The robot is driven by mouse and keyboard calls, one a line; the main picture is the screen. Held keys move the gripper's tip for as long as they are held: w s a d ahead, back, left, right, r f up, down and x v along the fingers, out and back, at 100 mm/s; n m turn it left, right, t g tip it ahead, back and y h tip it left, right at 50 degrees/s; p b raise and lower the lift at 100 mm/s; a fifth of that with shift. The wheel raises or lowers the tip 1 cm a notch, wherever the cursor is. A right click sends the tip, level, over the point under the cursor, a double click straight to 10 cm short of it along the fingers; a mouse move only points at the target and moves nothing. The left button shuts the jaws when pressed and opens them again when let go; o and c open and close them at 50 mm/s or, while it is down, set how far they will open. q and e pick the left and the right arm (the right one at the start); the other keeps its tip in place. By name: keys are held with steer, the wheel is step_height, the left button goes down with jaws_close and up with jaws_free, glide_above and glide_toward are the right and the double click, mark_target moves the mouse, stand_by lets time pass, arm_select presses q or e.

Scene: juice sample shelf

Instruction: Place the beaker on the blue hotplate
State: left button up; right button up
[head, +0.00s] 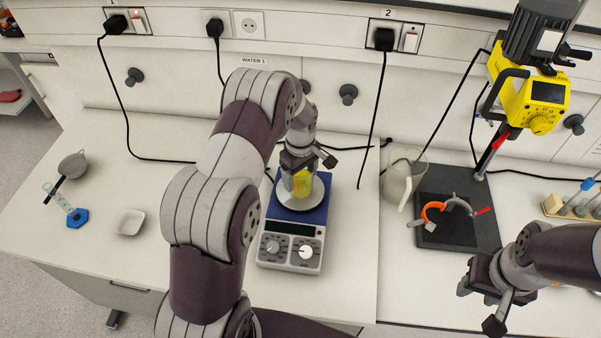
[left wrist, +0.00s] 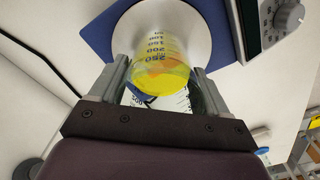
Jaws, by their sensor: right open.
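My left gripper (head: 299,166) is around the beaker from above. In the left wrist view the fingers (left wrist: 160,85) close on both sides of the beaker (left wrist: 160,65), above the plate of the hotplate (left wrist: 104,40). My right gripper (head: 478,305) is open and empty at the lower right, away from the hotplate.
A glass jug (head: 400,181) stands right of the hotplate, beside a black stand base (head: 455,240) with an orange clamp ring (head: 432,210) and a yellow stirrer (head: 535,100). A white dish (head: 130,222) and a strainer (head: 72,164) lie left. Cables run along the back.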

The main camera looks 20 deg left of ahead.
arm_select(q)
steer(key=o, duration=0.3)
steer(key=shift+s, duration=0.1)
steer(key=shift+a, duration=0.1)
steer(key=shift+r, duration=0.2)
steer(key=shift+r, duration=0.1)
step_height(320, 180, up, 12)
steer(key=s+d+m, duration=0.3)
steer(key=s+m, duration=0.3)
steer(key=s, duration=0.4)
steer(key=s+d+m+t+b, duration=0.1)
steer(key=s+d+m, duration=0.2)
steer(key=s+m, duration=0.4)
steer(key=s, duration=0.3)
steer(key=shift+s+d, duration=0.15)
steer(key=shift+s, duration=0.25)
